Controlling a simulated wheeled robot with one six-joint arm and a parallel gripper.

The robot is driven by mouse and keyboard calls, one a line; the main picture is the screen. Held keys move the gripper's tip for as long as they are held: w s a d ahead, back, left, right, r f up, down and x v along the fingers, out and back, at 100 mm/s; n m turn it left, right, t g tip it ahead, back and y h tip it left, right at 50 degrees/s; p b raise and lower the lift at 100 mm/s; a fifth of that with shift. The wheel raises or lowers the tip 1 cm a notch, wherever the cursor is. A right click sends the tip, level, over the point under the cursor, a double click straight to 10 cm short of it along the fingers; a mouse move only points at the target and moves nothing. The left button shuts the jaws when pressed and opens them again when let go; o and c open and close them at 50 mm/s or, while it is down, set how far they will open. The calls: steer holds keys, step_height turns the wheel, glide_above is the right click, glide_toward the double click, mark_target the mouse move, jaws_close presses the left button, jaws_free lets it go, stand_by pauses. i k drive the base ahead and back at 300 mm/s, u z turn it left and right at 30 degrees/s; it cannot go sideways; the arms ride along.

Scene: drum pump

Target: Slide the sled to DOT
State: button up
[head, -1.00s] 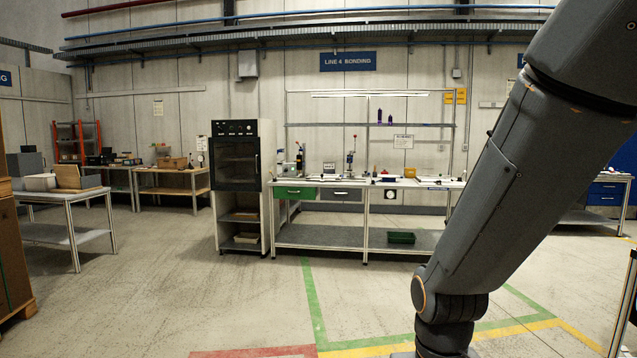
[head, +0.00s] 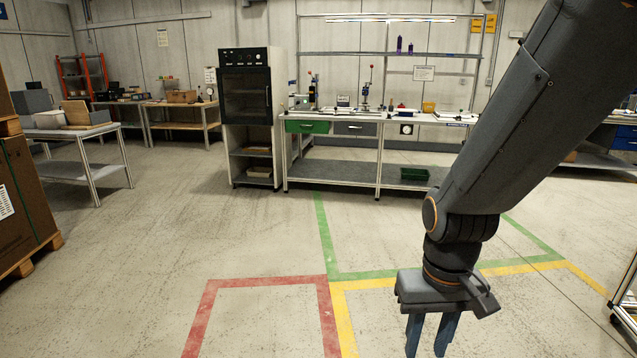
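My gripper (head: 428,342) hangs at the lower right with its two blue-grey fingers pointing down over the floor. A gap shows between the fingers, and nothing is seen between them. I cannot make out a sled or a DOT mark for certain. A workbench (head: 340,172) stands against the far wall, with a green drawer (head: 307,127) and a grey drawer (head: 355,129). On it are a small press-like stand (head: 366,88) and several small items too small to tell apart. My gripper is well short of the bench.
A black-fronted oven cabinet (head: 246,93) stands left of the bench. A side table (head: 80,140) and a large brown carton (head: 25,200) are at the left. A cart (head: 626,310) is at the right edge. The floor between has taped outlines and is open.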

mark_target(336, 109)
steer(key=i, duration=5.2)
steer(key=z, duration=0.25)
steer(key=i, duration=2.5)
steer(key=z, duration=0.1)
